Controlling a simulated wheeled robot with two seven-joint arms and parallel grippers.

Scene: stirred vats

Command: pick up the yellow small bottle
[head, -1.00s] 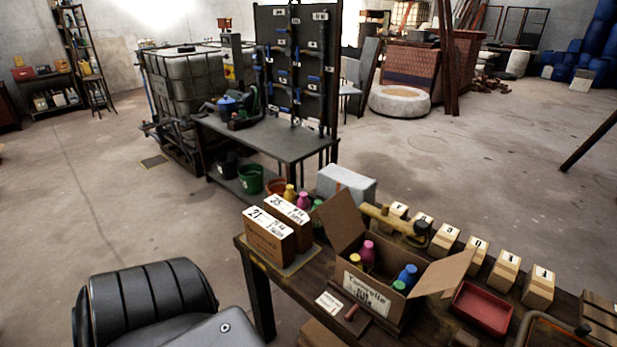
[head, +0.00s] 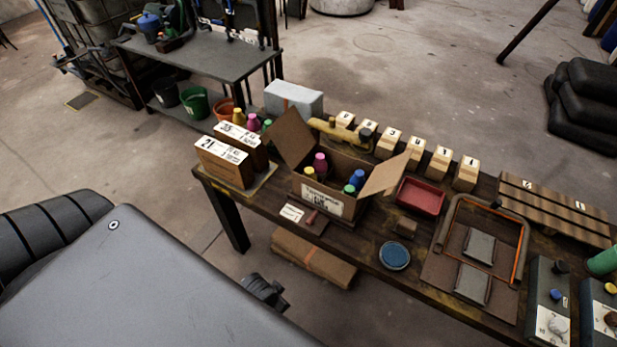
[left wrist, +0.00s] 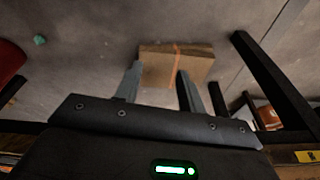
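A small yellow bottle (head: 309,174) stands in the open cardboard box (head: 330,205) on the workbench, with pink, blue and green bottles. Only its upper part shows above the box wall. A second yellow bottle (head: 238,117) is partly hidden behind the numbered cartons at the bench's left end. My left gripper (head: 266,291) is in front of the bench, below and left of the open box, apart from both bottles. In the left wrist view the left gripper's fingers (left wrist: 159,69) are spread and empty, pointing toward a carton on the floor. My right gripper is not in view.
Numbered cartons (head: 222,162) stand left of the open box, whose flaps stick outward. A red tray (head: 421,196), blue round lid (head: 394,256) and small numbered blocks (head: 438,161) share the bench. A flat carton (head: 313,260) lies below the bench's front edge.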

